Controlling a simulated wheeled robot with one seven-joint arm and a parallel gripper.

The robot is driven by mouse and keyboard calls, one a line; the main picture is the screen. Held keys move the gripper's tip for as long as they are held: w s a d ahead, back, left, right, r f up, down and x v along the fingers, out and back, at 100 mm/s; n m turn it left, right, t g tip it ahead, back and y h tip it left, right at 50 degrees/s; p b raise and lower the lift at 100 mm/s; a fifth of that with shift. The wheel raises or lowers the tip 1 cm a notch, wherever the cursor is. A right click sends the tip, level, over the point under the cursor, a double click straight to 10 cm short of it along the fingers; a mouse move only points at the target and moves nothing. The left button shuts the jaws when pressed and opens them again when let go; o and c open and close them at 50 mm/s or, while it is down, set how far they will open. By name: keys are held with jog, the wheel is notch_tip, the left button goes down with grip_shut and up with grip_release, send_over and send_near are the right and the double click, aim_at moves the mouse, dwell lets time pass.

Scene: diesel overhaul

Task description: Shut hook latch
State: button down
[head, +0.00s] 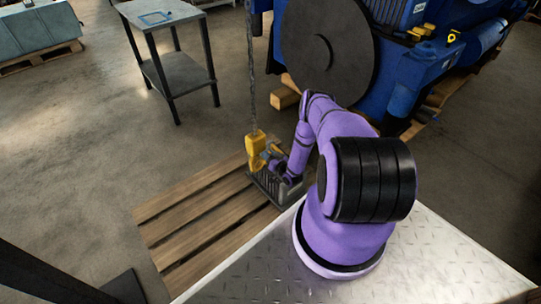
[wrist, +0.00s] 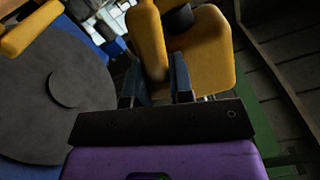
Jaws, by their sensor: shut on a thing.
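The yellow hook block (head: 256,147) hangs from a chain at the left of my purple arm, low over a grey crate-like load on the pallet. In the wrist view the yellow hook (wrist: 207,52) fills the upper middle, with a narrower yellow piece, which looks like the latch (wrist: 149,42), along its left side. My gripper (head: 270,162) is at the hook; in the wrist view my gripper (wrist: 157,80) has its two dark fingers on either side of the narrow yellow piece and is shut on it. The fingertips and any gap between latch and hook tip are partly hidden.
The chain (head: 249,70) rises from the hook. A wooden pallet (head: 190,222) lies below, with the grey load (head: 267,186) at its right end. A large blue engine with a dark disc (head: 325,50) stands behind. A metal table (head: 160,14) is back left; the floor between is clear.

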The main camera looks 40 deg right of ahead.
jog(key=a+n, duration=0.1)
jog(key=n, duration=0.1)
jog(key=a+n, duration=0.1)
jog(key=shift+r+n, duration=0.1)
jog(key=shift+n, duration=0.3)
jog(key=a+n, duration=0.1)
jog(key=n, duration=0.1)
jog(key=shift+a+n, duration=0.1)
jog(key=shift+n, duration=0.3)
jog(key=shift+a+f+n, duration=0.2)
jog(key=shift+a+n, duration=0.1)
jog(key=shift+n, duration=0.55)
jog(key=shift+a+f+n, duration=0.25)
jog(key=shift+a+n, duration=0.1)
jog(key=shift+n, duration=0.45)
jog(key=shift+a+f+n, duration=0.2)
jog(key=shift+a+n, duration=0.1)
jog(key=shift+n, duration=0.55)
jog(key=c, duration=1)
grip_release()
jog(key=shift+w, duration=0.1)
send_near(259, 154)
jog(key=s, duration=0.1)
jog(key=s+a+f, duration=0.1)
jog(key=s+a, duration=0.1)
jog(key=s, duration=0.1)
jog(key=shift+f, duration=0.2)
